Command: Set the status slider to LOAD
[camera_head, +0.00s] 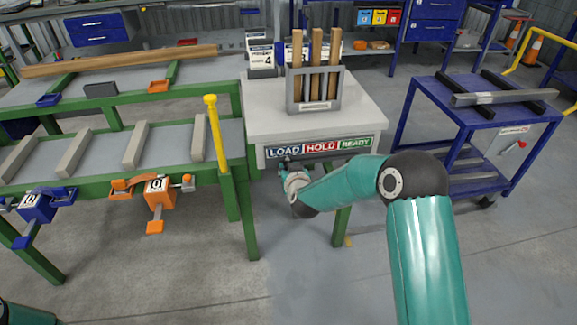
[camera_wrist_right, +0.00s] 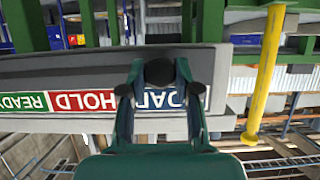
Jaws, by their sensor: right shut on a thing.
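The status strip (camera_head: 319,147) runs along the front edge of the white-topped stand, with a blue LOAD field (camera_head: 284,151), a red HOLD field and a green READY field from left to right. My right gripper (camera_head: 284,163) is at the strip's left end, just below LOAD. In the right wrist view, its two fingers (camera_wrist_right: 160,92) are shut on the round black slider knob (camera_wrist_right: 160,71), which is in front of the LOAD field and partly covers its letters. The knob is hidden by the gripper in the head view. My left gripper is out of view.
A grey holder (camera_head: 314,105) with upright wooden pieces stands on the stand. A yellow post (camera_head: 217,135) rises close to its left, beside a green-framed table with orange and blue clamps (camera_head: 157,192). A blue cart (camera_head: 487,115) stands right. Open floor lies in front.

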